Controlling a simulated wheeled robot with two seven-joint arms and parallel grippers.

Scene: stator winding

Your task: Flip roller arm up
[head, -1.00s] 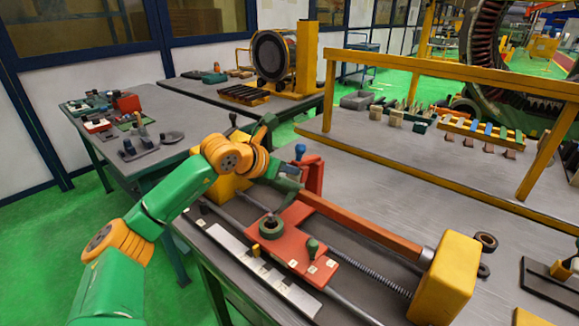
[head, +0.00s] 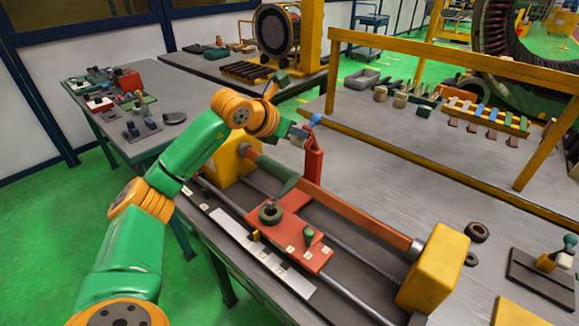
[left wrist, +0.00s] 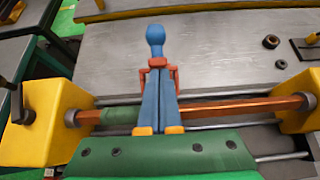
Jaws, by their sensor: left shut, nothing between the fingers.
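The roller arm (head: 314,165) is a red upright piece with a blue knob (head: 315,119) at its top. It stands upright behind the long copper-coloured bar (head: 365,221). My left gripper (head: 298,135) is right beside the arm's upper part, just left of and below the knob. In the left wrist view, my left gripper's blue fingers (left wrist: 157,85) are shut together in front of the arm, with the blue knob (left wrist: 155,36) beyond their tips. Red parts of the arm (left wrist: 147,77) show on both sides of the fingers. Contact cannot be told. My right gripper is out of view.
Yellow end blocks (head: 437,268) hold the bar, which has a green wrapped part (head: 277,174). A red carriage (head: 290,232) with a green knob sits in front. A yellow rail frame (head: 440,57) stands behind. Grey table (head: 390,150) between is mostly clear.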

